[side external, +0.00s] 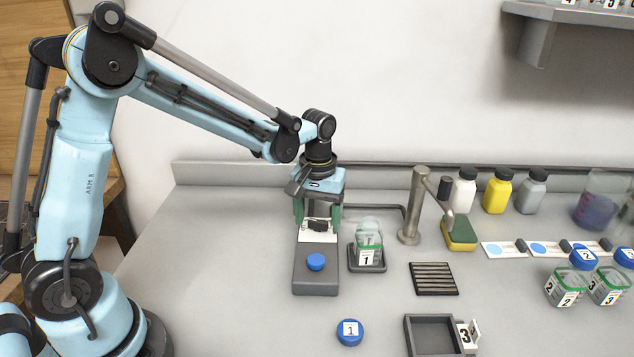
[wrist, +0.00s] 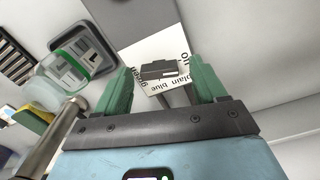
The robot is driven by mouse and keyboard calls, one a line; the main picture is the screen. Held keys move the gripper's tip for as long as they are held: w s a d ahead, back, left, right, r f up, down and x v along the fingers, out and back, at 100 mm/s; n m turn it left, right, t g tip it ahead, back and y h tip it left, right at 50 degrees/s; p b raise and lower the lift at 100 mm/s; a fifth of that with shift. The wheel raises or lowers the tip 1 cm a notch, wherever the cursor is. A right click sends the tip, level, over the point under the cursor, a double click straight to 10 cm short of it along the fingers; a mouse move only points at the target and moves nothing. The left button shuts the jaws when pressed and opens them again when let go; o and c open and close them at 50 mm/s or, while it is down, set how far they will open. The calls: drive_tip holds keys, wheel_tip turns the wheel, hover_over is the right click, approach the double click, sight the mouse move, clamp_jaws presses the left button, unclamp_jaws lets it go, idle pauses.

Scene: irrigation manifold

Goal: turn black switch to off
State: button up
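The black switch (side external: 317,226) sits on a white label plate on top of a grey box (side external: 316,276) with a blue button (side external: 316,262) at its front. My gripper (side external: 318,214) points down over the switch, its two green fingers apart on either side. In the wrist view the black switch (wrist: 159,70) shows between the fingers of my gripper (wrist: 162,76), and nothing is visibly clamped.
A clear jar labelled 1 (side external: 367,250) stands on a dark stand just right of the box. A metal tap (side external: 414,205), a sponge (side external: 459,234) and a black grate (side external: 434,279) are further right. A loose blue lid (side external: 350,332) lies in front. The counter left of the box is clear.

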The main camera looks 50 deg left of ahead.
sight(318, 220)
wheel_tip(318, 220, up, 12)
idle(0.9)
drive_tip(key=s+f+m+t, duration=0.2)
drive_tip(key=s+m+t, duration=0.4)
drive_tip(key=s, duration=0.6)
drive_tip(key=shift+s+d+f+t, duration=0.25)
drive_tip(key=shift+f+t, duration=0.1)
drive_tip(key=shift+t, duration=0.25)
idle(0.5)
